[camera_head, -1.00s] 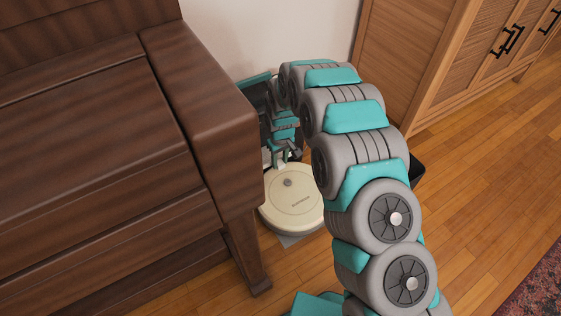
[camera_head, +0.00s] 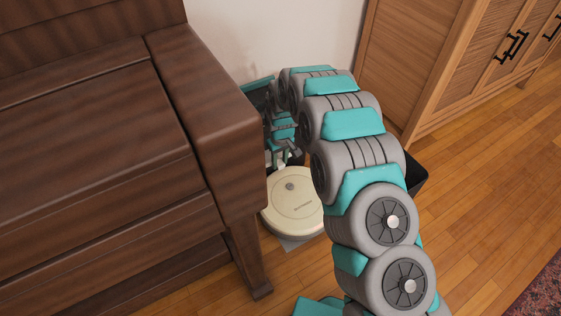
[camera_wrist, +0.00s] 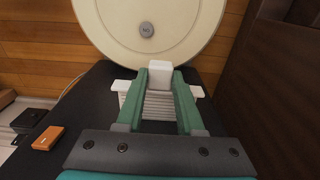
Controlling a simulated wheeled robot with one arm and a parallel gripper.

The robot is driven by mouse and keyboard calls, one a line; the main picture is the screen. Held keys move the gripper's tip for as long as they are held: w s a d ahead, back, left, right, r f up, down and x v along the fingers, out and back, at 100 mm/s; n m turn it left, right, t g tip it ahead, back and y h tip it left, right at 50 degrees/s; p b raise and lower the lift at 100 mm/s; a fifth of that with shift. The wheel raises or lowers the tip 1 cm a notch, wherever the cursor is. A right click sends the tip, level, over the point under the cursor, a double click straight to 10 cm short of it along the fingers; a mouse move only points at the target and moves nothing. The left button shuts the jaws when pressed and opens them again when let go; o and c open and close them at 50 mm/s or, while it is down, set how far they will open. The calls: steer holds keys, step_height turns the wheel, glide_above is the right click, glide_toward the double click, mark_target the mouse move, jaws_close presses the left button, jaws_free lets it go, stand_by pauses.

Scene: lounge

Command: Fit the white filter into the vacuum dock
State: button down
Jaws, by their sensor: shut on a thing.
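My gripper (camera_wrist: 159,82) is shut on the white filter (camera_wrist: 159,104) in the wrist view. Its two green fingers are on either side of the filter's ribbed body. A white block (camera_wrist: 160,70) shows at the fingertips, and white tabs stick out beyond both fingers. A broad black surface (camera_wrist: 86,88) below the gripper seems to be the vacuum dock; whether the filter touches it I cannot tell. In the head view my gripper (camera_head: 285,156) is small and partly hidden, and the filter cannot be made out.
A round cream robot vacuum (camera_head: 293,203) lies on the floor just beyond the gripper; it also shows in the wrist view (camera_wrist: 112,28). Brown wooden furniture (camera_head: 210,130) stands close on the left, a wooden cabinet (camera_head: 440,70) at right. A small orange box (camera_wrist: 47,138) lies at left.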

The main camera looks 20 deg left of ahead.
steer(key=shift+w+a, duration=1.45)
steer(key=shift+a, duration=0.15)
stand_by(1.0)
steer(key=shift+a, duration=0.1)
stand_by(0.7)
